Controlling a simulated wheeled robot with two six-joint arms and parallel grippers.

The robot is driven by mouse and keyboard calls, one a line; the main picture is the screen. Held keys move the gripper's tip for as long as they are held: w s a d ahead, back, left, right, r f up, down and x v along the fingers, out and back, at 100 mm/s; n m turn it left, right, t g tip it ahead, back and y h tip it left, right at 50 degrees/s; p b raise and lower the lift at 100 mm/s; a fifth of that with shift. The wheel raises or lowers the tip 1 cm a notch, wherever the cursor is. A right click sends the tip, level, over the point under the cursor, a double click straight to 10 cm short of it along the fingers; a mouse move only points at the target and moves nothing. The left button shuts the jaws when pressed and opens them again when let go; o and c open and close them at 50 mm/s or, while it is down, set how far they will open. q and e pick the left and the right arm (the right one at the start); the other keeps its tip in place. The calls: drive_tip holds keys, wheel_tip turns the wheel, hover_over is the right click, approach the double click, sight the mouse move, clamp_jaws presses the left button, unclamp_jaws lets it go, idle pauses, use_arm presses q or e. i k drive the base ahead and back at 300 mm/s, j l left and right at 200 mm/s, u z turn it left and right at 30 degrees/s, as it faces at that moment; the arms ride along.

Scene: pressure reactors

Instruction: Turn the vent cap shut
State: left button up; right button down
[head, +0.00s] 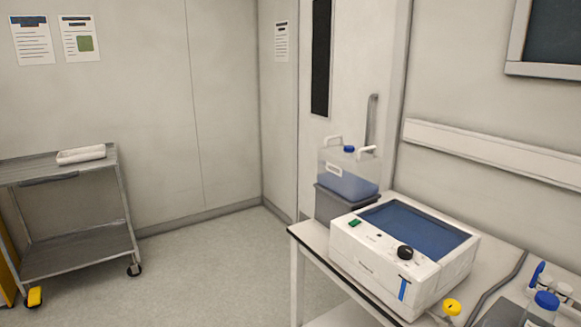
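No part labelled as a vent cap can be made out, and I cannot tell which cap is the vent cap. A blue cap (349,149) sits on top of a clear carboy (348,184) with blue liquid and white handles, beyond the bench. Another blue cap (546,300) tops a clear vessel (540,318) at the lower right, cut off by the frame edge. Neither of my grippers is in view.
A white instrument (440,275) with a blue top panel and black knob (405,252) stands on the bench (312,238). Blue-capped small items (565,290) crowd the right corner. A grey cart (75,252) with a white tray (82,155) stands left. The floor between is clear.

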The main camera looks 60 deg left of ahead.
sight(349, 148)
drive_tip(key=u, duration=1.45)
drive_tip(key=z, duration=0.5)
